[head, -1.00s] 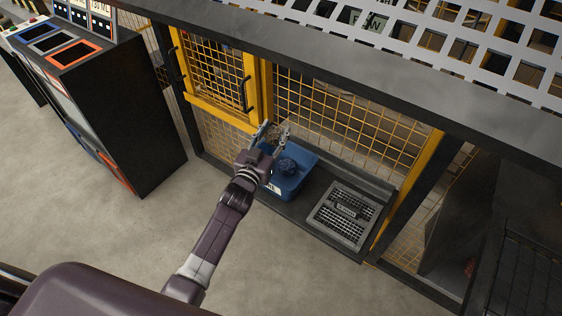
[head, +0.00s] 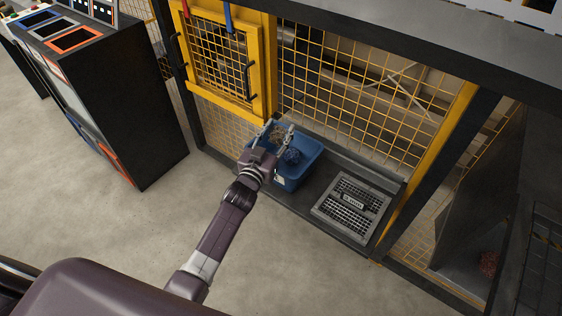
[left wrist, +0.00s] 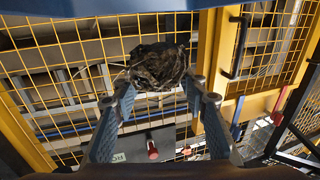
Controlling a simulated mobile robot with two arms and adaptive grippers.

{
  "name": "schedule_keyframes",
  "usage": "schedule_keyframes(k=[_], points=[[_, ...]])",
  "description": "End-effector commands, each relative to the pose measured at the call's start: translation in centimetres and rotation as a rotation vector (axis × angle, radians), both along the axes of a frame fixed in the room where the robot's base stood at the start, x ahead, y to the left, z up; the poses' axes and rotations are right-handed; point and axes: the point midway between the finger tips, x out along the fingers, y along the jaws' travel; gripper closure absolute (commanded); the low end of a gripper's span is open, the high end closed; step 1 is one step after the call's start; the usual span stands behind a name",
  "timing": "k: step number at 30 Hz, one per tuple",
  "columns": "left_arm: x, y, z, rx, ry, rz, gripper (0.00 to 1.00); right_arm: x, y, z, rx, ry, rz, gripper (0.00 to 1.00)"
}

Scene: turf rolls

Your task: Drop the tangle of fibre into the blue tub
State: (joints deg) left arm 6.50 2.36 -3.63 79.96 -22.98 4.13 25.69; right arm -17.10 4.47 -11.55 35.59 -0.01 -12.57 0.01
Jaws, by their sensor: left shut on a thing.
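The blue tub (head: 302,173) stands on a dark ledge at the foot of the yellow mesh fence, with a dark blue rounded lump (head: 292,156) inside. My left gripper (head: 279,132) is over the tub's back left part, its fingers pointing away from me. It is shut on the tangle of fibre (head: 276,134), small and brownish in the head view. In the left wrist view the tangle (left wrist: 158,66) is a dark, ragged bundle at the fingertips, with a few loose strands. The gap between tangle and tub is hard to judge. My right gripper is not in view.
A grey grated crate (head: 351,207) sits on the ledge right of the tub. A yellow-framed mesh door (head: 220,62) with black handles is behind and left of the gripper. A black cabinet (head: 140,120) with coloured slots stands at left. The concrete floor in front is clear.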

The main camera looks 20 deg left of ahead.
Motion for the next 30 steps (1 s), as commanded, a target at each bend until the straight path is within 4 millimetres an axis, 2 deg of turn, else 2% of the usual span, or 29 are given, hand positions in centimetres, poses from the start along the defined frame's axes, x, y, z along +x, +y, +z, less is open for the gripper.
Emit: schedule_keyframes(k=[1,6,17,22,30], points=[[0.0,0.0,0.1,0.0,-0.001,0.0,0.58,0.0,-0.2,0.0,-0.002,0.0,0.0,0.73],[0.0,0.0,0.1,0.0,0.0,0.0,0.4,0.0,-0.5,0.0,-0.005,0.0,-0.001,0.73],[-0.5,0.0,0.0,0.0,0.0,0.0,0.4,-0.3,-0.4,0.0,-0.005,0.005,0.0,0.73],[-2.9,0.2,-0.1,0.0,0.002,0.0,0.4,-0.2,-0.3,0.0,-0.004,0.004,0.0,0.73],[-8.4,0.7,-0.1,0.0,0.003,0.0,0.4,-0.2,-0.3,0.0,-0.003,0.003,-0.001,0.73]])
